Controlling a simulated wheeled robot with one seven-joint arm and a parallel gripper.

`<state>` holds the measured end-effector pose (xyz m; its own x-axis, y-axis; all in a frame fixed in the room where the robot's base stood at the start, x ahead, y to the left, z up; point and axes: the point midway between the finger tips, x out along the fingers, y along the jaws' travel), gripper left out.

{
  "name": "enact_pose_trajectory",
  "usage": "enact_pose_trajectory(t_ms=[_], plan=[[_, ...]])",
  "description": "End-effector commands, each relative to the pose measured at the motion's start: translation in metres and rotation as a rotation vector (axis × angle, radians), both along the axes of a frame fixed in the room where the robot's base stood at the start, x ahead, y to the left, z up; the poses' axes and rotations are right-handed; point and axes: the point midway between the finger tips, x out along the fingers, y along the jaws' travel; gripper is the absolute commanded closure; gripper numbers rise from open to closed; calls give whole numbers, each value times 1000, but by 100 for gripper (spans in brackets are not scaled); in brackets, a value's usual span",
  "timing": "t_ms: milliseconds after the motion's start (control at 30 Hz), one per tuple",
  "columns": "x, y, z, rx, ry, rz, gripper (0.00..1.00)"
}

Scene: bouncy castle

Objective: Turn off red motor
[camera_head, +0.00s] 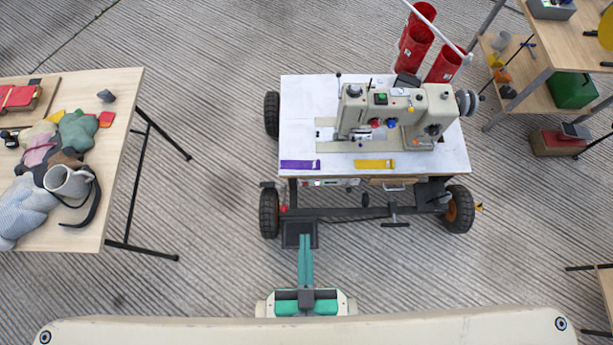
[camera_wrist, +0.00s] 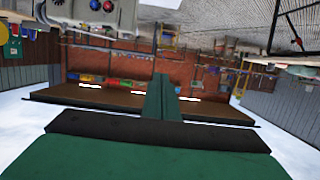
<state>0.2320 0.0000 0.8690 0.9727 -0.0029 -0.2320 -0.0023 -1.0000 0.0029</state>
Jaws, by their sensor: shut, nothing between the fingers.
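A beige sewing machine (camera_head: 431,105) stands on a white-topped wheeled table (camera_head: 300,130). A green-and-red switch (camera_head: 381,99) shows on its front, with a small red knob (camera_head: 376,123) below. I cannot tell which part is the red motor; a small red part (camera_head: 284,209) also shows low at the table's left leg. My gripper (camera_head: 305,237) is shut and empty, in front of the table's near edge and apart from the machine. In the wrist view its green fingers (camera_wrist: 160,97) are together. Part of a pale body with knobs (camera_wrist: 95,8) shows at the top left there.
Red cylinders (camera_head: 416,45) stand behind the machine. Purple (camera_head: 300,164) and yellow (camera_head: 374,164) strips lie on the white top. A wooden table (camera_head: 110,150) with cloths and a mug is at left; wooden shelves (camera_head: 540,60) are at right.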

Motion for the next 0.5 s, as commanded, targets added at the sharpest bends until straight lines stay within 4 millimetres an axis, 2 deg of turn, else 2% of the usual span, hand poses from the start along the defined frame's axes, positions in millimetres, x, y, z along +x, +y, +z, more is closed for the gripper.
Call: enact_pose_trajectory(t_ms=[167, 267, 367, 500], plan=[[2, 0, -7, -17, 9, 5, 100], [8, -2, -31, -74, 42, 17, 100], [19, -2, -73, -178, 104, 51, 100], [43, -1, -145, -367, 216, 135, 100]])
